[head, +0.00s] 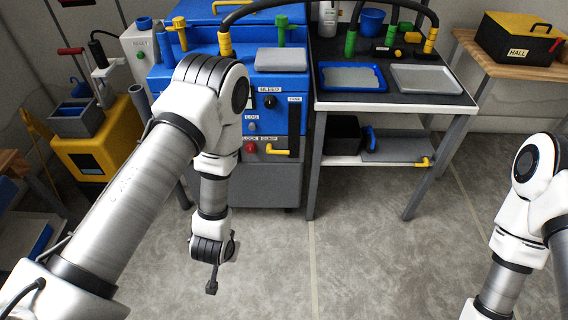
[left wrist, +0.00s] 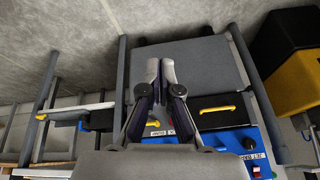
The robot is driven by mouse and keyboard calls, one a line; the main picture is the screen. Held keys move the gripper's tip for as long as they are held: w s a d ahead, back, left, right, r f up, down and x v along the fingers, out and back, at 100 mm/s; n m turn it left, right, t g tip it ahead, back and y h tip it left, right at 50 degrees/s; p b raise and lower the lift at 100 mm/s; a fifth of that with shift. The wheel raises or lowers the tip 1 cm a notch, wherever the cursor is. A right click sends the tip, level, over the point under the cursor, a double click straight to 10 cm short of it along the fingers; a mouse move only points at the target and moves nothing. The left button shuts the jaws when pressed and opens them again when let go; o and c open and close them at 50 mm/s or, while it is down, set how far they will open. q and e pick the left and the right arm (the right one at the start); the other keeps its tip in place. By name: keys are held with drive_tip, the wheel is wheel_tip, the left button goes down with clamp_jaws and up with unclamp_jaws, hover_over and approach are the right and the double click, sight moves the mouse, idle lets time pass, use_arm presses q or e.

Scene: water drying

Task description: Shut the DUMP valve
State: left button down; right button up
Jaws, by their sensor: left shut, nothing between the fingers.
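A yellow lever (head: 277,151) sits low on the front of the blue cabinet (head: 270,125), below a small label that seems to read DUMP. The lever lies roughly level, beside a black panel. A yellow handle (left wrist: 218,109) also shows on the cabinet front in the left wrist view, to the right of the fingers. My left gripper (head: 212,284) hangs in front of the cabinet, lower than the lever and to its left, apart from it. In the left wrist view its fingers (left wrist: 160,75) are together and empty. My right gripper is outside the picture.
A red knob (head: 250,147) is just left of the lever. A black dial (head: 269,102) is higher up. A dark-topped table (head: 395,100) with trays stands right of the cabinet, and a yellow cart (head: 95,150) left. The floor in front is clear.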

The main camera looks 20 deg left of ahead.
sight(283, 151)
use_arm(q)
drive_tip(key=w+d+f+t+y+b, duration=0.1)
drive_tip(key=w+f+t+b, duration=0.3)
drive_tip(key=w, duration=0.5)
drive_tip(key=w+f+t+b, duration=0.2)
drive_tip(key=w+b, duration=0.3)
drive_tip(key=w, duration=0.4)
drive_tip(key=w+d+r+n+t+y+b, duration=0.1)
drive_tip(key=w+d+r+t+b, duration=0.1)
drive_tip(key=w, duration=0.4)
drive_tip(key=w+d+r+n+t+y+b, duration=0.1)
drive_tip(key=w+d+r+t+b, duration=0.1)
drive_tip(key=w+r+t+b, duration=0.2)
wheel_tip(283, 151, up, 2)
drive_tip(key=shift+w+d+r+t+y+b, duration=0.25)
drive_tip(key=shift+w+t+y+b, duration=0.05)
drive_tip(key=shift+w+b, duration=0.7)
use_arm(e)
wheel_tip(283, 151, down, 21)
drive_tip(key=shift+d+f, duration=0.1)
